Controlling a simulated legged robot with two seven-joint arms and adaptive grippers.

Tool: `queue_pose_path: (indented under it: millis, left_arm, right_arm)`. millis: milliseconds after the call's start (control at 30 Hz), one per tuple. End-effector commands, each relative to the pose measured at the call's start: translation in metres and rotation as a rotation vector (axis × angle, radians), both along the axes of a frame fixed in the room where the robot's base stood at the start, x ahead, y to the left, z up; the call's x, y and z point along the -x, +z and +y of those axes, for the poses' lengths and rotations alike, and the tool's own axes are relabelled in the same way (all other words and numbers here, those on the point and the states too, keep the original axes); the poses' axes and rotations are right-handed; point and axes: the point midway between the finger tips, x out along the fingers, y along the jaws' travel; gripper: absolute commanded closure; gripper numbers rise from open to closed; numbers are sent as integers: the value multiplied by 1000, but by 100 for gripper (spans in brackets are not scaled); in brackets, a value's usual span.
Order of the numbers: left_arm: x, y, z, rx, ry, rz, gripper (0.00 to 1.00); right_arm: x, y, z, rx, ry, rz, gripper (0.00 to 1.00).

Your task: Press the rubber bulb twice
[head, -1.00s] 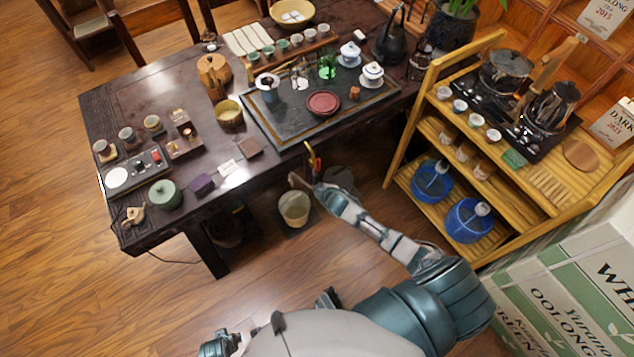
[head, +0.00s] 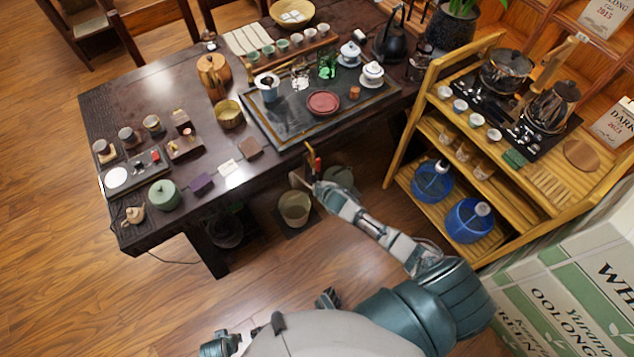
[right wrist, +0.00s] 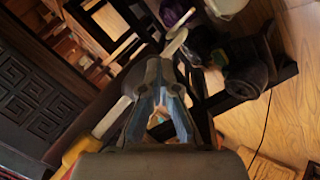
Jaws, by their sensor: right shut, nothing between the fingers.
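I cannot pick out the rubber bulb for certain. A small orange-brown object (head: 354,92) sits on the dark tea tray (head: 287,132), beside a round red dish (head: 323,103), but its kind is too small to tell. My right gripper (head: 309,173) is at the table's front edge, above a pail, and is apart from that object. In the right wrist view its fingers (right wrist: 163,110) are shut with nothing held. A dark part at the bottom of the head view may be my left gripper (head: 328,298); its jaws are unclear.
The dark table (head: 150,85) holds cups, a green lidded pot (head: 165,194), a small teapot (head: 133,214) and a purple box (head: 202,184). A pail (head: 294,207) stands under its edge. A bamboo shelf (head: 535,185) stands to the right of my arm.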

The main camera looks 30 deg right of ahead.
Motion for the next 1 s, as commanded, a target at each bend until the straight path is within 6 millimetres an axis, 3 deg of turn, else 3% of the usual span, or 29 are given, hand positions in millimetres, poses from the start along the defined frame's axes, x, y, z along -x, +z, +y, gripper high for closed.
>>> queue_pose_path:
  millis: [567,1000]
  left_arm:
    - [2,-1,2,-2,0,3,60]
    - [-3,18,0,-1,0,-11,60]
  right_arm:
    - [-3,1,1,-1,0,-2,100]
    - [17,3,-1,-1,0,-2,100]
